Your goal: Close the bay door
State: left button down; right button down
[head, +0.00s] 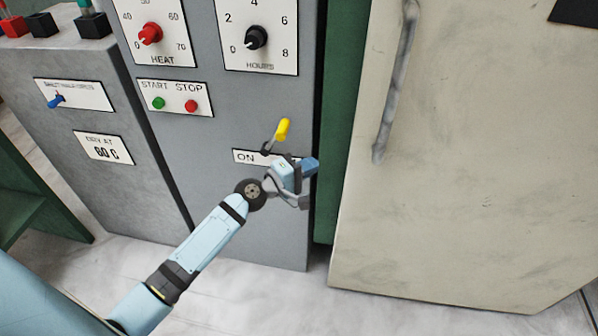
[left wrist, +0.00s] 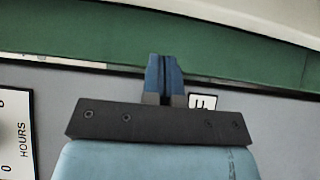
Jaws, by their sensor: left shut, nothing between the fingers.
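The bay door is a large cream panel (head: 470,170) filling the right of the head view, with a long grey vertical handle (head: 393,90) near its left edge. A green frame (head: 340,140) shows along its left side; I cannot tell how far the door stands open. My left gripper (head: 310,165) is shut and empty, in front of the grey control panel near its right edge, left of the door and apart from the handle. In the left wrist view its blue fingers (left wrist: 164,75) are together, below a green band (left wrist: 100,45). My right gripper is not in view.
The grey control panel (head: 215,130) carries a yellow-tipped lever (head: 282,130) just above my left gripper, an ON label, START and STOP buttons, and HEAT and HOURS dials. A lower grey cabinet (head: 130,165) stands left. Pale floor (head: 260,300) is clear in front.

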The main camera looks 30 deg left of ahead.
pick_arm(q)
jog(key=w+d, duration=0.4)
jog(key=d, duration=0.1)
jog(key=shift+w+d+p, duration=0.3)
jog(key=shift+d+p, duration=0.05)
jog(key=shift+d, duration=0.05)
